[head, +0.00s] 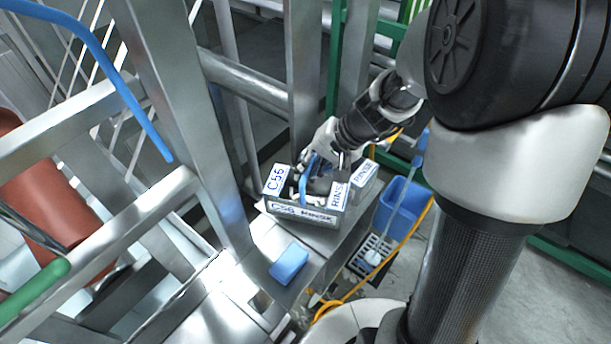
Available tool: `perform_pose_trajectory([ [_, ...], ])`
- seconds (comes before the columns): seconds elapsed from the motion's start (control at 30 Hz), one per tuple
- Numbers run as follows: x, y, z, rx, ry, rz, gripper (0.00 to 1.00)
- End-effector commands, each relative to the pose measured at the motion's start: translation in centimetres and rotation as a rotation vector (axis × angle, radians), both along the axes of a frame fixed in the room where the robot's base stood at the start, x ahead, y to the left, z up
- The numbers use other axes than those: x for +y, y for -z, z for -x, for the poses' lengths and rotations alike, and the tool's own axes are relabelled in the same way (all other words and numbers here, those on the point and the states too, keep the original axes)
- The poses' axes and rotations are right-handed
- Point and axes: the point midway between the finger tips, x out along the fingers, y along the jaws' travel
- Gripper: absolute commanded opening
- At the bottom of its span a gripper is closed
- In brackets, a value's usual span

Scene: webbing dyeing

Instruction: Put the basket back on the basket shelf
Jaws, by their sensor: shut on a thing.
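The basket (302,214) is a small grey box with white labels reading roughly "C56" and "RINSK". It shows near the middle of the head view, upright, at the metal shelf (331,244). I cannot tell whether it rests on the shelf or hangs just above it. My gripper (325,168) reaches down from the upper right and is shut on the basket. The fingertips are partly hidden by the basket walls and the blue and dark items inside.
A second labelled box (364,184) stands close to the basket's right. A blue block (289,264) lies on the metal surface in front. A steel post (190,110) rises at left. A blue bin (402,203), floor drain (371,256) and yellow hose (410,240) are at right.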

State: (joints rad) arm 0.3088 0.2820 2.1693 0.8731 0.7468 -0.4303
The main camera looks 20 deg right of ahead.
Motion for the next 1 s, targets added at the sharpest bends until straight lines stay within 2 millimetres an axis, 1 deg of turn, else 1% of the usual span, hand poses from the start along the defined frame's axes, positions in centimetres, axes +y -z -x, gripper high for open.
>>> perform_pose_trajectory([
  [0.03,0.0,1.1,0.0,0.004,0.000,-0.003,0.00],
  [0.1,0.0,2.1,0.0,0.004,0.001,-0.002,0.00],
  [0.17,0.0,2.6,0.0,0.002,0.001,-0.001,0.00],
  [0.47,0.0,2.7,0.0,-0.001,0.000,-0.001,0.00],
  [0.6,0.0,3.1,0.0,-0.001,0.000,-0.001,0.00],
  [0.63,0.0,3.0,0.0,0.001,0.000,-0.001,0.10],
  [0.93,0.0,3.0,0.0,0.001,0.000,-0.001,0.30],
  [1.0,0.0,3.0,0.0,0.001,0.000,-0.001,0.31],
])
